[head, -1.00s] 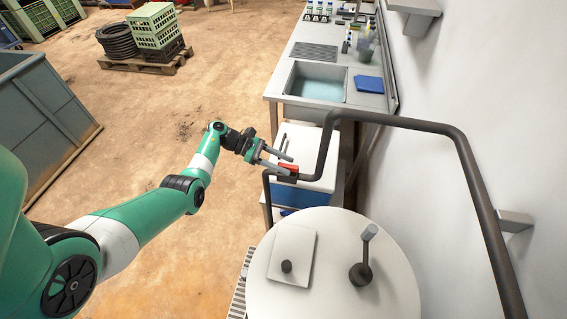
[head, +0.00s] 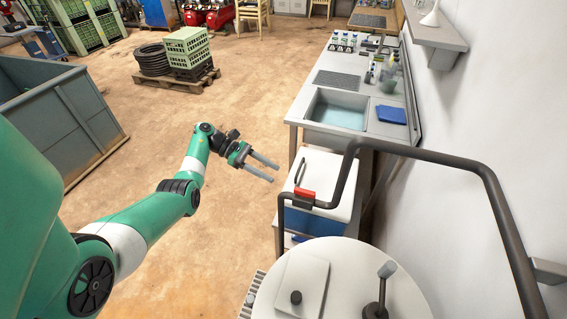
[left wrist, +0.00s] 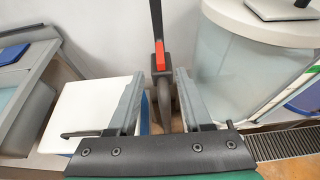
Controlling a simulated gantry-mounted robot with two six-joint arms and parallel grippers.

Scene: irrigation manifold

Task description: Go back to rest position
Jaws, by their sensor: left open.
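My left gripper (head: 269,169) is open and empty in the head view, a little to the left of the dark pipe (head: 424,157) and apart from its red valve handle (head: 305,194). In the left wrist view, the red handle (left wrist: 160,56) shows on the pipe between and beyond my open fingers (left wrist: 156,95). My right gripper is not in view.
A white round tank top (head: 345,290) with a lever stands at the bottom. A white box (head: 325,180) sits behind the pipe. A sink bench (head: 335,112) stands along the right wall. A blue-grey container (head: 50,105) stands left. The floor between is clear.

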